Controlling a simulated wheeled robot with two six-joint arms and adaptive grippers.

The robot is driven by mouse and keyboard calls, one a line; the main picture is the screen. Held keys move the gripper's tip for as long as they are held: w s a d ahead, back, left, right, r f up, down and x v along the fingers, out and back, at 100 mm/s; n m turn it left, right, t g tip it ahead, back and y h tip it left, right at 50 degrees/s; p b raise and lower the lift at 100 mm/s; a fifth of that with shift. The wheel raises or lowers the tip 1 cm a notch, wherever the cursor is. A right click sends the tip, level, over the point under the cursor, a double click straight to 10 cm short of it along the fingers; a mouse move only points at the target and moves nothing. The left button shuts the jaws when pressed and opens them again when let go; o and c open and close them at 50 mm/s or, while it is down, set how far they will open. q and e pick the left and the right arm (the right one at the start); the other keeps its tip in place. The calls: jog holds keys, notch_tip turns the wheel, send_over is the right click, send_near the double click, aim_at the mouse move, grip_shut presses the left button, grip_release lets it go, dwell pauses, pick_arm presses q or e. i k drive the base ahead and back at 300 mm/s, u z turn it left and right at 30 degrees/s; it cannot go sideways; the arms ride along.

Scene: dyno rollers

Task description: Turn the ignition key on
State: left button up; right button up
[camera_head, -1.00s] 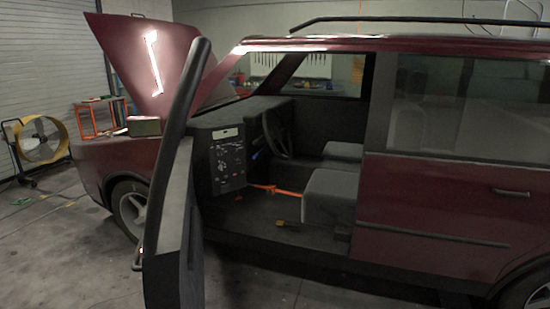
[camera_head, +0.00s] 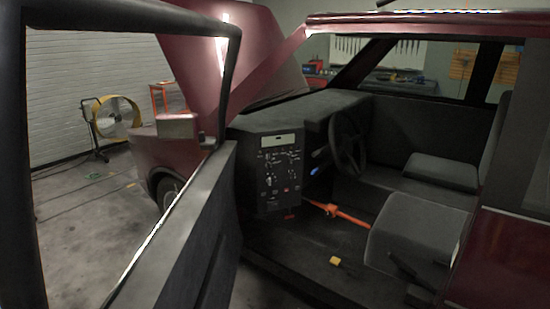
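The ignition key is too small to make out for sure. A small blue piece (camera_head: 314,171) shows beside the steering column, below and left of the steering wheel (camera_head: 347,142). A dark panel (camera_head: 272,172) with several switches, labels and a red spot faces the open door side of the maroon car. Neither of my grippers is in view.
The open driver's door (camera_head: 170,255) stands across the left and front. The door opening right of it is clear. An orange bar (camera_head: 338,214) runs from the panel toward the driver's seat (camera_head: 418,232). A yellow block (camera_head: 335,261) lies on the car floor. A yellow fan (camera_head: 117,116) stands far left.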

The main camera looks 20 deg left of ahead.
aim_at(267, 164)
jog(key=u, duration=0.1)
jog(key=i, duration=1.35)
jog(key=u, duration=0.05)
